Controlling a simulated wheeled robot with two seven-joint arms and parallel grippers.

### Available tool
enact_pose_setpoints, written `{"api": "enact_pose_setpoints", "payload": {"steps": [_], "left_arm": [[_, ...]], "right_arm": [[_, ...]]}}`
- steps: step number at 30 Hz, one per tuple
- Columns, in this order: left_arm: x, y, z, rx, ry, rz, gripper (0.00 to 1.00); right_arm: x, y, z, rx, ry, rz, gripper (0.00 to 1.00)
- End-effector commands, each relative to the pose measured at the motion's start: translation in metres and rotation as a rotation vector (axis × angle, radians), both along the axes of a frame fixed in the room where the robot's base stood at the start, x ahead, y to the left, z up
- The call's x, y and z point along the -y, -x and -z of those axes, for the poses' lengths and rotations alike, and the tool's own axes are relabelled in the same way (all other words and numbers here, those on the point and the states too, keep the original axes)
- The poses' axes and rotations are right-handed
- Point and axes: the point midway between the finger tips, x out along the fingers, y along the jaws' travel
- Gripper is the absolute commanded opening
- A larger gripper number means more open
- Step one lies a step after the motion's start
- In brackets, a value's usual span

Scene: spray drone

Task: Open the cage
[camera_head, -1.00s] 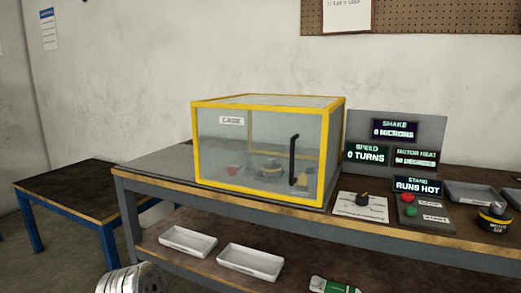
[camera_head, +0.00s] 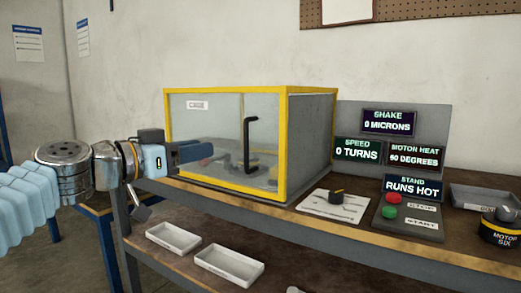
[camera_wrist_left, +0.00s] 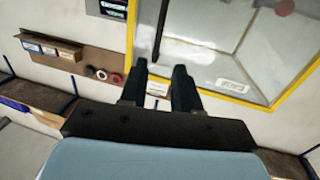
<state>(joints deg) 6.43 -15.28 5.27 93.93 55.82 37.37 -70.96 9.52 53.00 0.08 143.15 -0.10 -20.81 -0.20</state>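The cage (camera_head: 285,140) is a clear box with a yellow frame on the bench, and its front looks closed. A black upright bar handle (camera_head: 250,145) is on the right part of its front. My left gripper (camera_head: 207,151) is in front of the cage's front face, to the left of the handle. In the left wrist view the gripper (camera_wrist_left: 161,72) has its two dark fingers apart with nothing between them. The handle (camera_wrist_left: 161,30) shows beyond the fingertips there, not between them. My right gripper is not in view.
A control panel (camera_head: 411,222) with red and green buttons stands right of the cage, with display screens (camera_head: 388,122) behind. White trays (camera_head: 229,264) lie on the lower shelf. A motor (camera_head: 500,231) is at the far right.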

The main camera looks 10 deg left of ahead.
Motion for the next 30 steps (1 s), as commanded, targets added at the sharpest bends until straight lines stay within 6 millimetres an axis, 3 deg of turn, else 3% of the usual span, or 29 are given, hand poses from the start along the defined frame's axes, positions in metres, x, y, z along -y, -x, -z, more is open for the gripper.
{"api": "enact_pose_setpoints", "payload": {"steps": [5, 15, 21, 30], "left_arm": [[0.007, -0.005, -0.01, 0.024, -0.004, 0.009, 0.32], [0.047, -0.07, -0.011, 0.018, -0.003, 0.008, 0.32], [0.064, -0.1, -0.01, 0.02, -0.003, 0.007, 0.32], [0.072, -0.112, -0.008, 0.021, -0.004, 0.005, 0.32]], "right_arm": [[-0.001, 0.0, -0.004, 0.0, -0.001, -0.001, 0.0], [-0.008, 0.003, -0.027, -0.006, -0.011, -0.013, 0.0], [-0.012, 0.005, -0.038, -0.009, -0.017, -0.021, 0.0], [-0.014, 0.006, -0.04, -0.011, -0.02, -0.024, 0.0]]}}
